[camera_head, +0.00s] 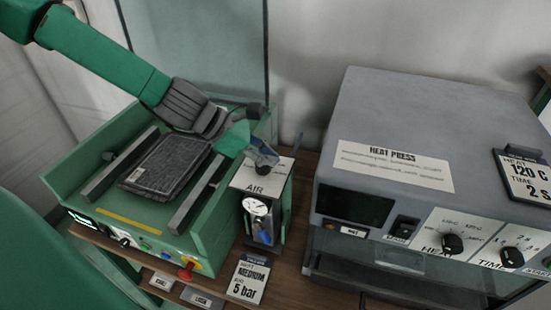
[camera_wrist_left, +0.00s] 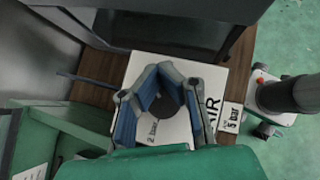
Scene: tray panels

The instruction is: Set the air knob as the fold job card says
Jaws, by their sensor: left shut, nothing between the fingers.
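The AIR unit (camera_head: 258,187) stands between the green folding machine and the heat press. It has a white top plate, a round dial gauge (camera_head: 256,208) with an unreadable needle, and a blue part below. My left gripper (camera_head: 264,155) is shut and empty, over the top plate. In the left wrist view, a dark round knob (camera_wrist_left: 166,106) shows partly behind the fingers (camera_wrist_left: 158,88), on the white AIR plate beside a "2 bar" mark. I cannot tell whether the fingers touch it; its pointer is hidden. The fold job card (camera_head: 249,281) reads "MEDIUM" and "5 bar". My right gripper is not in view.
The green machine (camera_head: 210,250) holds a dark panel (camera_head: 165,165) between rails, with a red knob (camera_head: 186,271) at its front. The grey heat press (camera_head: 420,120) stands close on the right, with its card (camera_head: 524,178) reading 120 C, 2 s. The gap around the AIR unit is narrow.

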